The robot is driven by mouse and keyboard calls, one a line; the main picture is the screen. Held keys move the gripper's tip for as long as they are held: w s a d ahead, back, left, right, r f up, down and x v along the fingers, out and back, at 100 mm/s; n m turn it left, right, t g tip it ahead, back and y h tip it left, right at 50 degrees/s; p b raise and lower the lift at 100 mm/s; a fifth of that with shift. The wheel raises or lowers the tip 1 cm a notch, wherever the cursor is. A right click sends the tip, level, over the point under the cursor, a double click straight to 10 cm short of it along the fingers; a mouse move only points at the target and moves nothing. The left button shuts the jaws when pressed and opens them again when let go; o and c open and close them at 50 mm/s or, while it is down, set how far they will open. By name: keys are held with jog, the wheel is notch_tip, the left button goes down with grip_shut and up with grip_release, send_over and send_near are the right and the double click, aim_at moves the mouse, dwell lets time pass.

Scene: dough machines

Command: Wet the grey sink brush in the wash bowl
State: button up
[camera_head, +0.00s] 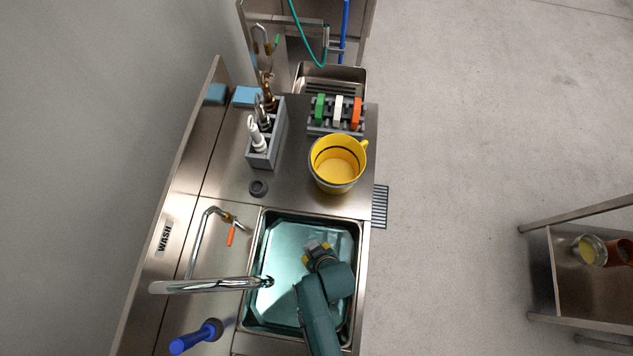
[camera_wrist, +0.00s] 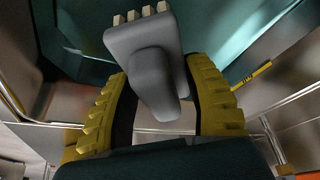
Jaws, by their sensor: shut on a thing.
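My gripper (camera_head: 317,247) is over the sink bowl in the head view, seen from above. In the wrist view, its yellow ribbed fingers (camera_wrist: 165,105) are shut on the grey sink brush (camera_wrist: 150,50). The brush has a grey head with pale bristle tufts at the far edge, and its grey handle lies between the fingers. The arm hides the brush in the head view. The wash bowl (camera_head: 262,252) is a steel sink with a teal interior; its teal also fills the background of the wrist view. I cannot tell whether the brush touches water.
A chrome faucet (camera_head: 210,286) reaches over the bowl's left side. A blue-handled tool (camera_head: 196,336) lies at lower left. A yellow pot (camera_head: 338,163), a grey utensil holder (camera_head: 266,140) and a rack of coloured brushes (camera_head: 338,112) stand behind the bowl.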

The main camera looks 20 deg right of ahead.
notch_tip(320, 180, down, 10)
jog(key=b, duration=0.6)
jog(key=shift+r, duration=0.1)
jog(key=shift+s+a+p, duration=0.25)
jog(key=shift+s+p, duration=0.05)
jog(key=shift+s, duration=0.25)
jog(key=shift+w, duration=0.15)
dwell(0.3)
jog(key=shift+w+d, duration=0.25)
jog(key=shift+w, duration=0.2)
notch_tip(320, 180, up, 17)
jog(key=p, duration=1.6)
jog(key=shift+p, duration=0.3)
